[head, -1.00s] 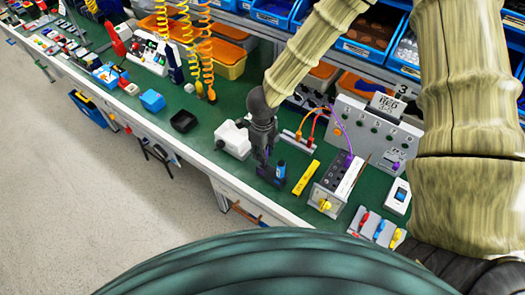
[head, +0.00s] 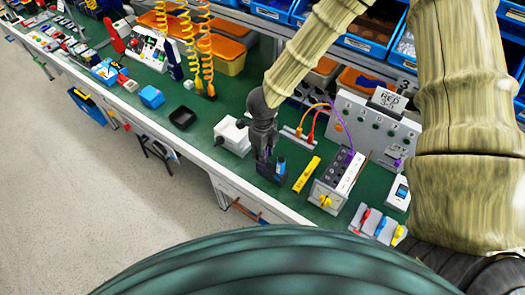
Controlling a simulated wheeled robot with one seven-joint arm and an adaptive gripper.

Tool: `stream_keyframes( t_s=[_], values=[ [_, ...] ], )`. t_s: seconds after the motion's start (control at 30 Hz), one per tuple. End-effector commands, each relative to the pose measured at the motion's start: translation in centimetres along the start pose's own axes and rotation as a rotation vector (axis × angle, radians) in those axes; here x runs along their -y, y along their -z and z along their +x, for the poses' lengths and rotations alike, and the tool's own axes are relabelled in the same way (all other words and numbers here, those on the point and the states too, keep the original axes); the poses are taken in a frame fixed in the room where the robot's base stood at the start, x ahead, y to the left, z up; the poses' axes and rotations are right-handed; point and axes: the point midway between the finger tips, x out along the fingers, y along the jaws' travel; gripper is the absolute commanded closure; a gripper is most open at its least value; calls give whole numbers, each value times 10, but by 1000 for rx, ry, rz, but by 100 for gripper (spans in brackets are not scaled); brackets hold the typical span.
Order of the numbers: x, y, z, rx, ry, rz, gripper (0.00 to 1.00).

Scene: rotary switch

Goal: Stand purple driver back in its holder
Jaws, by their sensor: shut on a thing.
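My gripper (head: 267,168) points down at the front of the green bench, just left of a small dark holder (head: 279,180). It is shut on the purple driver, which is mostly hidden by the dark fingers; only a faint purple tint shows between them. A blue-handled tool (head: 281,166) stands upright in the holder, close beside the fingers. I cannot tell whether the purple driver's tip is in the holder or just above it.
A yellow tool (head: 306,174) lies right of the holder, then a switch box (head: 336,183) with a yellow knob and cables. A white device (head: 232,136) stands to the left. A black tray (head: 183,118) is farther left. The bench's front edge is close.

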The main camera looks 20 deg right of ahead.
Motion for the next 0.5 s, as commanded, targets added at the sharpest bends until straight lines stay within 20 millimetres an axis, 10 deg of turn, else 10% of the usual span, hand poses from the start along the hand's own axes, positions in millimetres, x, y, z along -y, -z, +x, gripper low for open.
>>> stream_keyframes(
  t_s=[0.3,0.33,0.5],
  values=[
    [0,0,8,0,0,0,100],
    [0,0,8,0,0,-1,74],
    [0,0,7,0,0,0,51]
  ],
)
